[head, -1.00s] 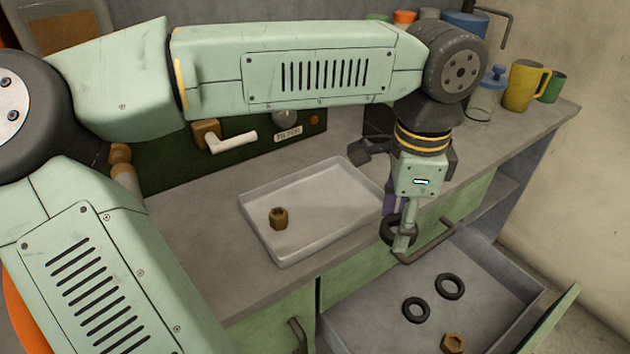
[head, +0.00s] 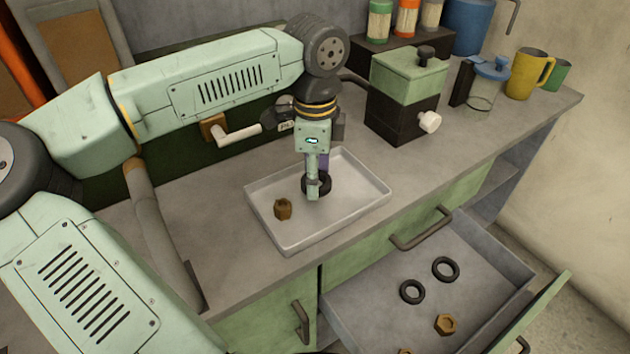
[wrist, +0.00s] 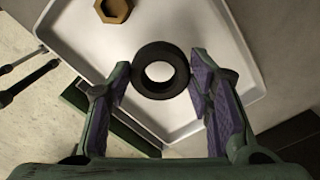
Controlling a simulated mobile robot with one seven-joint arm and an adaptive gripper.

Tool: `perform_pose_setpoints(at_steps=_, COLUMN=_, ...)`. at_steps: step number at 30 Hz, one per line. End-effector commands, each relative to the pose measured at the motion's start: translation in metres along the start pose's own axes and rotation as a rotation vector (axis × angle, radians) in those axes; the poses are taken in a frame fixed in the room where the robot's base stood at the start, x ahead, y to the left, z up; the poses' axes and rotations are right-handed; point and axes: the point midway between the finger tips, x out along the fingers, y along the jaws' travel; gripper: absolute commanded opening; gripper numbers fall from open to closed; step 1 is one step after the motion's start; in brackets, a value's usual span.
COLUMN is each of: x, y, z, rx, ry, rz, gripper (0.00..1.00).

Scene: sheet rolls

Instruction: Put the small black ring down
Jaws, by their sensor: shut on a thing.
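The small black ring (head: 326,184) is between the fingers of my gripper (head: 314,192), over the white tray. In the wrist view the ring (wrist: 142,73) sits between the purple pads of my gripper (wrist: 163,80), which is shut on it. The ring's hole shows the tray floor behind it. I cannot tell whether the ring touches the tray floor. The tray (head: 352,212) lies on the counter, and its rim shows in the wrist view (wrist: 258,70). A brown hex nut (head: 283,209) stands in the tray, left of the ring; it also shows in the wrist view (wrist: 113,9).
An open drawer (head: 480,262) below the counter holds two black rings (head: 446,269) (head: 412,291) and brown nuts (head: 445,324). A green and black machine (head: 405,90) stands behind the tray to the right. A yellow mug (head: 527,74) is further right.

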Motion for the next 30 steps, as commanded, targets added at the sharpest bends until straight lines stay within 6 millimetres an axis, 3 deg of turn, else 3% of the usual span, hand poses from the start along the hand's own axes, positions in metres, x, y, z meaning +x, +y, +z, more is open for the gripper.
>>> perform_pose_setpoints(at_steps=7, x=0.032, y=0.000, z=0.000, rx=0.000, ry=0.002, rz=0.001, gripper=0.28)
perform_pose_setpoints(at_steps=20, x=0.039, y=0.000, z=0.000, rx=-0.002, ry=0.001, rz=-0.001, gripper=0.28)
perform_pose_setpoints(at_steps=21, x=0.039, y=0.000, z=0.000, rx=-0.002, ry=0.001, rz=-0.001, gripper=0.48)
perform_pose_setpoints(at_steps=30, x=0.037, y=0.000, z=0.000, rx=-0.002, ry=0.001, rz=-0.001, gripper=0.67)
